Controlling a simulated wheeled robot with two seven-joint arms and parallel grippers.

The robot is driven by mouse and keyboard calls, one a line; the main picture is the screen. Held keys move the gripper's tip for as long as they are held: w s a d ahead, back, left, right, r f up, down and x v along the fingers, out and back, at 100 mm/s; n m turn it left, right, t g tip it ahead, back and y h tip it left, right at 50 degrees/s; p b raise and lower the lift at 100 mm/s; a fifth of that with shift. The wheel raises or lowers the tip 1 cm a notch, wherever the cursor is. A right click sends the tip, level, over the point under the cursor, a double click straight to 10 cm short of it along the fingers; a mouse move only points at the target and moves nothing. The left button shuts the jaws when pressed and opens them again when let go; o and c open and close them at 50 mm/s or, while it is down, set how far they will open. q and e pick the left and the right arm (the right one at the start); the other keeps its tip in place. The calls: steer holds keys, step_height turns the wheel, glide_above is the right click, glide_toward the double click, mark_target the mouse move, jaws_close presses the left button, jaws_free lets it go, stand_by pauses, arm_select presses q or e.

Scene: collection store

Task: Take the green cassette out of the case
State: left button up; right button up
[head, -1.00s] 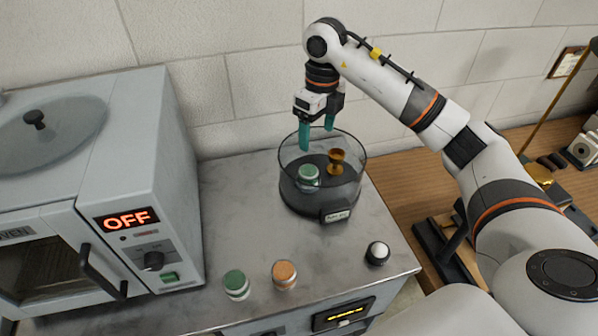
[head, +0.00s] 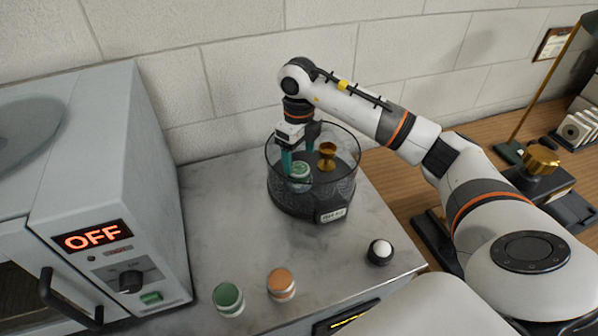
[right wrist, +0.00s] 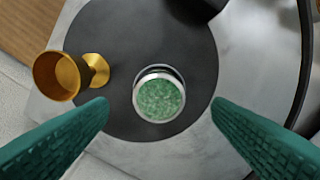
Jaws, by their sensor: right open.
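The green cassette (head: 300,171) is a small round canister with a green top and pale metal rim. It stands upright on the dark floor of the round, clear-walled case (head: 300,204). In the right wrist view the cassette (right wrist: 159,97) is near the middle, between the two teal fingers. My right gripper (head: 299,162) is open and has its fingers down inside the case, close above or beside the cassette. A gap shows on both sides, so it does not hold the cassette. My left gripper is out of view.
A brass goblet (head: 327,155) stands in the case beside the cassette; it lies left in the right wrist view (right wrist: 66,75). Another green canister (head: 228,298), an orange one (head: 281,283) and a black-and-white one (head: 379,253) stand near the counter's front. An oven (head: 105,190) is at left.

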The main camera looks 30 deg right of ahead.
steer(key=shift+w+f+p, duration=0.15)
steer(key=shift+f+p, duration=0.15)
steer(key=shift+f, duration=0.4)
step_height(320, 180, down, 4)
steer(key=shift+r+p, duration=0.25)
steer(key=shift+p, duration=0.55)
steer(key=shift+f, duration=0.5)
steer(key=c, duration=1.1)
step_height(320, 180, up, 10)
steer(key=shift+f+b, duration=0.1)
steer(key=shift+b, duration=1.1)
steer(key=r, duration=0.1)
step_height(320, 180, up, 5)
steer(key=p, duration=0.6)
glide_above(299, 168)
